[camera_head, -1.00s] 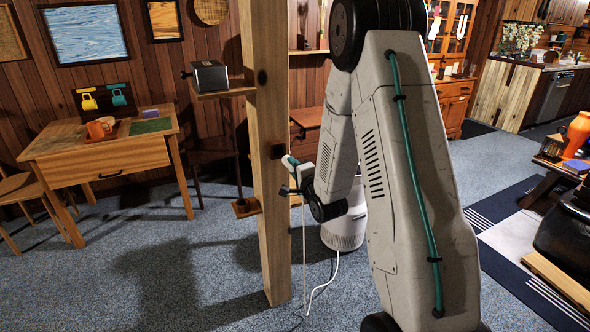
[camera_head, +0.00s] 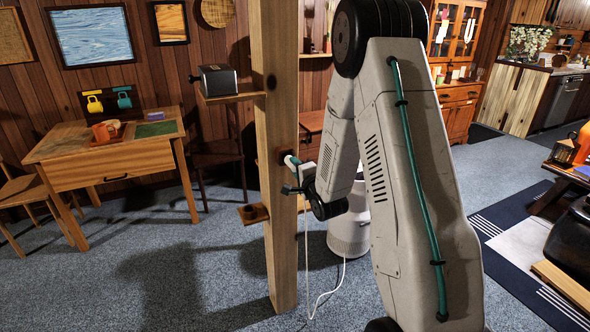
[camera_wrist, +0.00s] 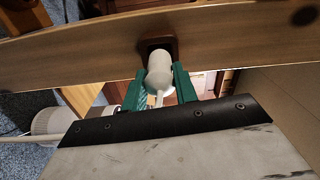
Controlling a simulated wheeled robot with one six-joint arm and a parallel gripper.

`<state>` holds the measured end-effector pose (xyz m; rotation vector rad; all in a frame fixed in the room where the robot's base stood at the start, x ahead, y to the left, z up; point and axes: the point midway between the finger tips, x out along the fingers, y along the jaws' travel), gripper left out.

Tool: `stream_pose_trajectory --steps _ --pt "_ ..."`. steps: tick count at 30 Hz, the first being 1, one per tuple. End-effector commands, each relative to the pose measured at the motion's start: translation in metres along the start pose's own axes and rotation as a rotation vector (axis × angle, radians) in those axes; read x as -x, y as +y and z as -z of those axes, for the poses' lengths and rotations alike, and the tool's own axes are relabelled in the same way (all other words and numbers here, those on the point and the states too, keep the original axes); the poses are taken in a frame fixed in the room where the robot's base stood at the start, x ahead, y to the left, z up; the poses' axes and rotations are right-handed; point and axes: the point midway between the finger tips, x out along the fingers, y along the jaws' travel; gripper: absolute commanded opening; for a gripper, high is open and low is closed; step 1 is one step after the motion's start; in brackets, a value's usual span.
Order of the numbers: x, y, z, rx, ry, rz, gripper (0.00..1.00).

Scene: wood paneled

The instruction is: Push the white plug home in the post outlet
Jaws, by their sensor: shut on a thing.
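The white plug (camera_wrist: 158,70) is between the green finger pads of my gripper (camera_wrist: 160,86) in the wrist view. My gripper is shut on it. The plug's far end meets the dark post outlet (camera_wrist: 157,46); how deep it sits in the outlet cannot be told. In the head view my gripper (camera_head: 291,172) is beside the wooden post (camera_head: 275,90), close to the dark outlet (camera_head: 281,156). A white cord (camera_head: 313,295) hangs below toward the floor.
A small shelf with a toaster (camera_head: 219,80) juts from the post's left side, and a lower wooden holder (camera_head: 253,213) sits below. A white cylindrical unit (camera_head: 348,232) stands behind my arm. A desk (camera_head: 105,158) is at the left. Carpet between is clear.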

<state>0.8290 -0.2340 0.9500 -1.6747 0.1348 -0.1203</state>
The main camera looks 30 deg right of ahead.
Motion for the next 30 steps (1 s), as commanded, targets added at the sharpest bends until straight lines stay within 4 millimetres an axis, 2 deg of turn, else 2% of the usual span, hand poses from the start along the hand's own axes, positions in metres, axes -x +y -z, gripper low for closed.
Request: stream_pose_trajectory --steps 30 --pt "-0.0004 -0.0009 -0.0033 -0.002 -0.003 0.001 0.06"
